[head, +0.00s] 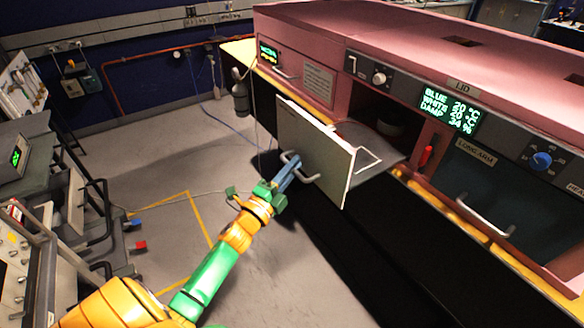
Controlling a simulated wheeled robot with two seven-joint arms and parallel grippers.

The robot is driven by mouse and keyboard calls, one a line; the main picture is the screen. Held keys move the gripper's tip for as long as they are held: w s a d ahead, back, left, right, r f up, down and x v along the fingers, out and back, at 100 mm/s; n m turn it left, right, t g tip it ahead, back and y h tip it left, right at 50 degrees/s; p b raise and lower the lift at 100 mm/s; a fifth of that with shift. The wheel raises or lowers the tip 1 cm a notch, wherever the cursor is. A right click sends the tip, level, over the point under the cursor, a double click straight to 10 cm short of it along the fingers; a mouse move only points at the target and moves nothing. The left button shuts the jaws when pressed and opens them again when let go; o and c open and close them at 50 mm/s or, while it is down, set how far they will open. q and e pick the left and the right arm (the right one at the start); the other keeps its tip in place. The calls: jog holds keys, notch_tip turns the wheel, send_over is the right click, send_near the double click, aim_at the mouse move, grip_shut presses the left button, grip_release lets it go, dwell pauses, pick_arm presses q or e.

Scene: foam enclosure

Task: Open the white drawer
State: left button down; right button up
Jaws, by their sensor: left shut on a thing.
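The white drawer (325,163) stands pulled out from the pink enclosure, its pale front panel well clear of the opening. A grey drawer tray (372,143) shows behind the panel. A metal handle (304,176) is on the panel's outer face. My left gripper (291,171) is at this handle, with its fingers shut on it. The green and orange left arm reaches up to it from the lower left. My right gripper is not in view.
The pink enclosure (420,35) has a control strip with a lit display (450,110) and a blue knob (541,160). A closed dark door with its own handle (486,216) is at right. Equipment racks (40,230) stand at left. Grey floor (165,175) is open between.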

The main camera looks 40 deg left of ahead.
pick_arm(q)
jog(key=shift+s+a, duration=0.1)
jog(key=shift+s, duration=0.15)
jog(key=shift+w, duration=0.2)
jog(key=c, duration=0.9)
grip_release()
jog(key=shift+s, duration=0.1)
jog(key=s, duration=0.2)
jog(key=s+b, duration=0.1)
jog(key=s, duration=0.1)
jog(key=s+f, duration=0.1)
jog(key=s, duration=0.2)
jog(key=shift+f, duration=0.1)
jog(key=shift+w, duration=0.1)
